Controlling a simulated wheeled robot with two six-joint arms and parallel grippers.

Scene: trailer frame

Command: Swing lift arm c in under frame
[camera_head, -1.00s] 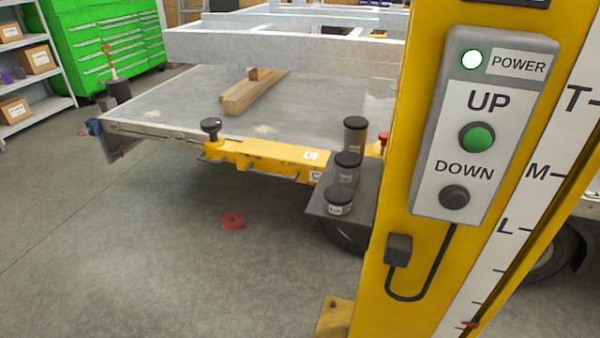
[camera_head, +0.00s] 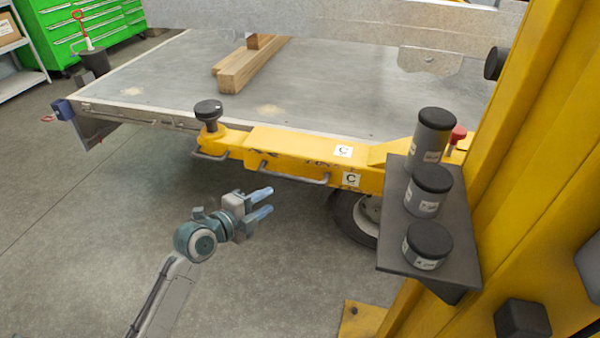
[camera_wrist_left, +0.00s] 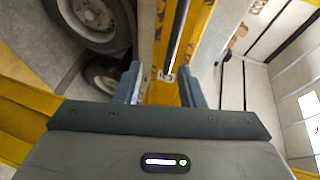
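Lift arm C (camera_head: 290,147) is yellow with "C" labels and runs left from the yellow post (camera_head: 530,150). A black round pad (camera_head: 208,111) stands on its far left end, beside the edge of the grey trailer deck (camera_head: 150,75). Dark bar handles (camera_head: 295,178) run along its near side. My left gripper (camera_head: 268,202) is open and empty, in front of and below the arm, apart from it. In the left wrist view, its two fingers (camera_wrist_left: 160,85) are spread, with yellow metal and a dark bar beyond them. My right gripper is not in view.
A dark shelf (camera_head: 393,240) on the post holds three black-capped canisters (camera_head: 428,190). A wheel (camera_head: 358,217) sits behind the shelf. Wooden beams (camera_head: 245,68) lie on the deck. A yellow foot plate (camera_head: 360,320) is on the floor. The floor at left is clear.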

